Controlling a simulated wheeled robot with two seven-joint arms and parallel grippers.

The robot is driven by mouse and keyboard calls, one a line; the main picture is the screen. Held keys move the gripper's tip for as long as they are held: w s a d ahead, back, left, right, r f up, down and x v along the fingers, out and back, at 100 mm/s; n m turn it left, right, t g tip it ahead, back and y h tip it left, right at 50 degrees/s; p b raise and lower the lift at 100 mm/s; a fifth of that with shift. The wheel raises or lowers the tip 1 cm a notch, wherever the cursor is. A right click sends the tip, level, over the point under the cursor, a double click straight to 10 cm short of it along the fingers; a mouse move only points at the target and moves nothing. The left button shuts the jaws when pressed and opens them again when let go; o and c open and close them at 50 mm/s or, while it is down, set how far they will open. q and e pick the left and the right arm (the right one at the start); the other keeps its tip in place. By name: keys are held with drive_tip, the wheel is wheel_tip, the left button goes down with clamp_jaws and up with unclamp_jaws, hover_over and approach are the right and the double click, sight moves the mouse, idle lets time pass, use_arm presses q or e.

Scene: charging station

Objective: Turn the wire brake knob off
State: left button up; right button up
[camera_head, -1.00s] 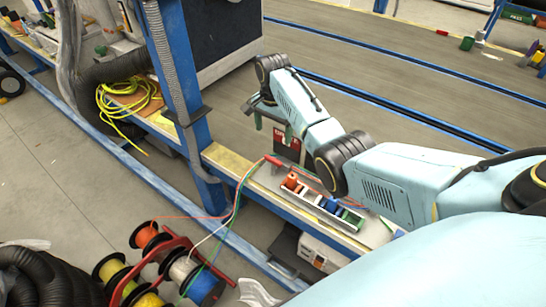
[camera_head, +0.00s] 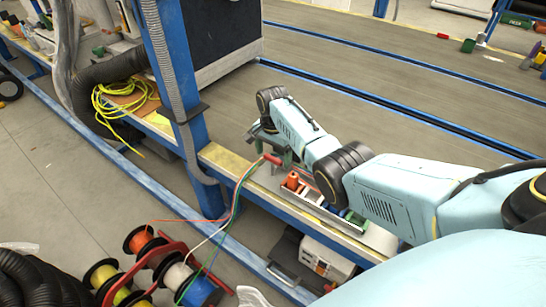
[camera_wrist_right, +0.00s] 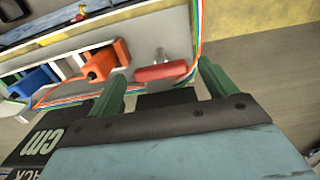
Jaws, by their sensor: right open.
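The wire brake knob appears to be the red handle (camera_head: 272,159) on the bench beside the wires. In the right wrist view the red handle (camera_wrist_right: 161,72) lies crosswise, just beyond and between my green fingertips, with a metal pivot behind it. My right gripper (camera_wrist_right: 163,82) is open and empty, its two fingers spread to either side of the handle. I cannot tell whether they touch it. In the head view my right gripper (camera_head: 276,146) is just above the handle, partly hidden by its own wrist. My left gripper is not in view.
Red, white and green wires (camera_head: 233,205) run from the spools (camera_head: 197,284) past the handle. An orange block (camera_wrist_right: 104,61) and a blue block (camera_wrist_right: 35,80) sit in a rack beside it. A blue post (camera_head: 186,120) stands to the left.

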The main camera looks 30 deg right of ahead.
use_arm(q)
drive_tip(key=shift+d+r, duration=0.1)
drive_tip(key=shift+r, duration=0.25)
use_arm(e)
drive_tip(key=shift+f, duration=0.2)
drive_tip(key=shift+c, duration=0.2)
drive_tip(key=c, duration=0.9)
